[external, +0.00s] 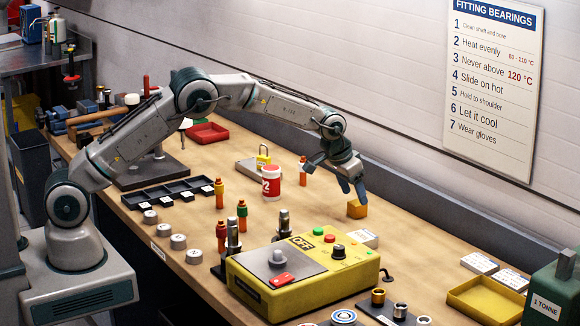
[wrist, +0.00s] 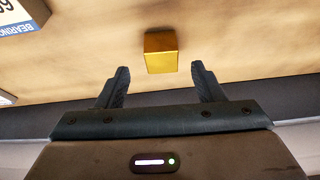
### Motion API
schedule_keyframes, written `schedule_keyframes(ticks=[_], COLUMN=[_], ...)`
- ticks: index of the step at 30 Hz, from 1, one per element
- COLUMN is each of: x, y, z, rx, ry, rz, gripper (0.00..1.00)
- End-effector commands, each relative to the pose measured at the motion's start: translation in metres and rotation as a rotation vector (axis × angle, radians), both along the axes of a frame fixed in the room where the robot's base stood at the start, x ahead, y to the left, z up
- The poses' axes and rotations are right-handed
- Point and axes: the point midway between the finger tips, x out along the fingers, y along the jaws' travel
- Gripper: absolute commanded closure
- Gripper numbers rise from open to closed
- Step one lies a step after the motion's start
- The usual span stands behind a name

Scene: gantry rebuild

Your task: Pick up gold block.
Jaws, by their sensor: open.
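The gold block (external: 357,209) is a small cube on the wooden bench, near the back edge, right of the bench's middle. It also shows in the wrist view (wrist: 161,52), ahead of my fingertips and between their lines. My gripper (external: 352,188) is above and close to the block in the external view, pointing down, with its fingers apart. In the wrist view my gripper (wrist: 160,80) is open and empty, and the block lies just beyond the tips. I cannot tell the exact height between the fingers and the block.
A yellow control box (external: 305,272) stands in front, with a white label block (external: 362,238) behind it. A red-and-white canister (external: 271,183) and an orange bottle (external: 303,172) stand to the left. A yellow tray (external: 487,299) lies at the right.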

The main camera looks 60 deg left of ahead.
Motion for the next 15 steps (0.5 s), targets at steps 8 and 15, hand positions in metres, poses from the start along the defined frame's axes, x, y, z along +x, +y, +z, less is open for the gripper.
schedule_keyframes(ticks=[8, 15], x=[0.014, 0.019], y=[0.002, 0.001], z=[-0.030, -0.043], rx=[0.001, 0.001], ry=[0.002, 0.000], rz=[-0.001, 0.000], gripper=[0.38, 0.38])
